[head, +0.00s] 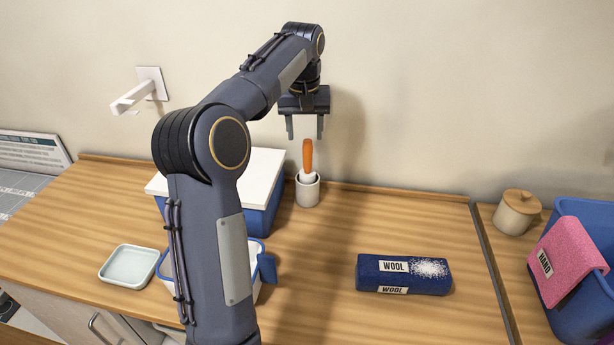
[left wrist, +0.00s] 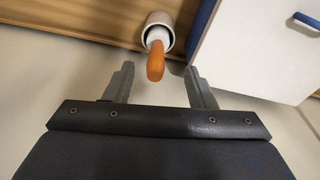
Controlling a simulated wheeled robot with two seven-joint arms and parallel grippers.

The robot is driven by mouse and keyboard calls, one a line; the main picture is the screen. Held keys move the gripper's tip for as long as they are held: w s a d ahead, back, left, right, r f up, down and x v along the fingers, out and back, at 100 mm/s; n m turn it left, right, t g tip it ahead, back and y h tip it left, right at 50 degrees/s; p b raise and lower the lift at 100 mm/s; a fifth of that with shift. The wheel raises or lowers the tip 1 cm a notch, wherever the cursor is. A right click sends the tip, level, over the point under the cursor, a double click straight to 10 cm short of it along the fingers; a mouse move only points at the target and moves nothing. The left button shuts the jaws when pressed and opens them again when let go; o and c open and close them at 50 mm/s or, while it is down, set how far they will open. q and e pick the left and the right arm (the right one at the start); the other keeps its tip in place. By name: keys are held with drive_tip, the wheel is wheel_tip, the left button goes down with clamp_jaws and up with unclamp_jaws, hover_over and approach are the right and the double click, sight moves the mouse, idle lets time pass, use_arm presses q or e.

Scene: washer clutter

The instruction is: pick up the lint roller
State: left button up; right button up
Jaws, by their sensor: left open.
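The lint roller (head: 308,158) stands upright with its orange handle up and its white roller end down in a small light-coloured cup (head: 307,194). The cup stands near the back of the wooden counter. My left gripper (head: 305,136) is open and empty, above the handle and pointing down. In the left wrist view the orange handle (left wrist: 156,62) shows ahead of and between the open fingers (left wrist: 158,78), not touching them. The cup (left wrist: 158,28) is beyond it. My right gripper is not in view.
A blue box with a white lid (head: 262,175) stands close left of the cup. A pale tray (head: 128,265) is at left. A wall hook (head: 140,92) juts out at upper left. The counter right of the cup is clear.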

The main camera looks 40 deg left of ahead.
sight(308, 141)
use_arm(q)
drive_tip(key=w+f, duration=0.1)
drive_tip(key=f, duration=0.1)
drive_tip(key=w+a+f, duration=0.1)
drive_tip(key=f, duration=0.1)
drive_tip(key=w+f, duration=0.1)
drive_tip(key=f, duration=0.1)
drive_tip(key=shift+a+f, duration=0.25)
drive_tip(key=shift+f, duration=0.65)
clamp_jaws()
